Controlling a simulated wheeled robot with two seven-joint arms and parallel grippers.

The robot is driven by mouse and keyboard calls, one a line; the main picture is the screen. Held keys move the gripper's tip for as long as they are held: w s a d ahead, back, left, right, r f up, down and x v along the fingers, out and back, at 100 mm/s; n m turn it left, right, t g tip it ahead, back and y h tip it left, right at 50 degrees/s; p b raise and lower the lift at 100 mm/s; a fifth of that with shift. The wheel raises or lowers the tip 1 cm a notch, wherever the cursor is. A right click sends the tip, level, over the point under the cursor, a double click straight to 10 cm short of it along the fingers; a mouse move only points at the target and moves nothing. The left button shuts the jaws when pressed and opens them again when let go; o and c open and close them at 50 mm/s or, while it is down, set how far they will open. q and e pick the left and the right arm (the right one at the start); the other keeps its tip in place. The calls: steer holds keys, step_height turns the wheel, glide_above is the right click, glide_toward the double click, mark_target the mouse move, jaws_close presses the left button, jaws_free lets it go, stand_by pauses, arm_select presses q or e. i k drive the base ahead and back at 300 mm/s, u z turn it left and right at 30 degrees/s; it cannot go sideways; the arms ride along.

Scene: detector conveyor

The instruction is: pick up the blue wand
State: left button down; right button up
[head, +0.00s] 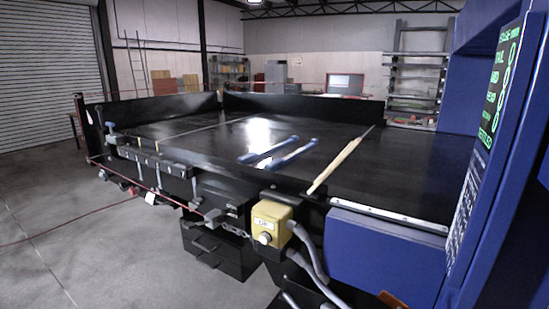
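Two slim blue rod-like shapes lie side by side on the black conveyor bed (205,133). One blue shape (268,150) is on the left and the other blue shape (293,153) is on the right. They lie slanted, near the front edge of the bed. I cannot tell which one is the blue wand, or whether they are joined. Neither of my grippers is in view, and nothing is seen touching the blue shapes.
A pale tan stick (337,165) with a dark thin tip lies to the right, its near end at the front edge. A yellow button box (270,222) is mounted below that edge. A blue machine housing (500,190) with a green-lettered display stands at right. The bed's middle is mostly clear.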

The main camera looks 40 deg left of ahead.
mark_target(274, 165)
steer(key=u, duration=0.05)
steer(key=k, duration=1)
steer(key=u, duration=1.4)
steer(key=i, duration=1.8)
